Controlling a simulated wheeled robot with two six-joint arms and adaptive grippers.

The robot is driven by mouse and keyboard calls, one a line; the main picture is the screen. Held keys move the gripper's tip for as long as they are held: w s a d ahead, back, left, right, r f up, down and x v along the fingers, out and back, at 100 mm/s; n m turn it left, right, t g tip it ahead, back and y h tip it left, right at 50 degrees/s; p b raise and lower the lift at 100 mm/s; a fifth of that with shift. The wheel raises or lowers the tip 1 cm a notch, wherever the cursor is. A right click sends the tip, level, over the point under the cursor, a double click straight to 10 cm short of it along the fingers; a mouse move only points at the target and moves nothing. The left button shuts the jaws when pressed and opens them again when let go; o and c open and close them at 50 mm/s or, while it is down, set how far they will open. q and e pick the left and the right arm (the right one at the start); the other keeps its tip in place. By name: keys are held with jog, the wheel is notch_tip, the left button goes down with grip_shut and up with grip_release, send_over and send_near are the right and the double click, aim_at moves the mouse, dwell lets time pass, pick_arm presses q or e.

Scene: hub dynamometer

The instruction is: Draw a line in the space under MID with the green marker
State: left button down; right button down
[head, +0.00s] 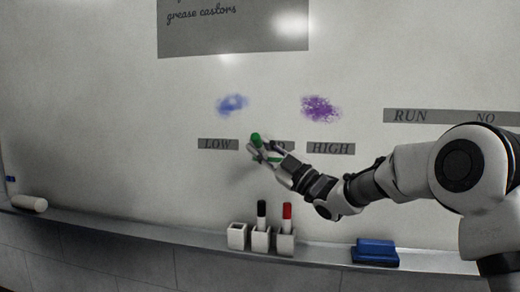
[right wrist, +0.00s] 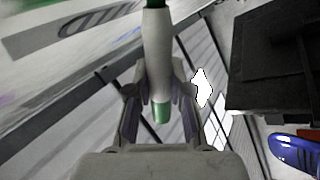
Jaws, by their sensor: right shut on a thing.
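My right gripper (head: 264,152) is in front of the whiteboard (head: 130,110), over the label strip between LOW (head: 218,144) and HIGH (head: 331,148). It is shut on the green marker (head: 256,140), whose green end shows at the fingers. The right wrist view shows the marker's white body (right wrist: 156,50) between the fingers, with a green end below. The gripper hides most of the MID label (head: 285,146); only its last letter shows. I cannot tell whether the marker touches the board. My left gripper is not in view.
Blue (head: 232,104) and purple (head: 320,108) smudges are on the board above the labels. The ledge carries white holders (head: 237,236) with a black marker (head: 261,213) and a red marker (head: 287,216), a blue eraser (head: 375,251) and a white cylinder (head: 30,203).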

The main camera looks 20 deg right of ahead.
jog(key=shift+w+a+r, duration=0.1)
jog(key=shift+w+a, duration=0.3)
jog(key=shift+a, duration=0.15)
jog(key=shift+w+a, duration=0.3)
jog(key=shift+a, duration=0.25)
jog(key=shift+w+a, duration=0.4)
jog(key=shift+a, duration=0.1)
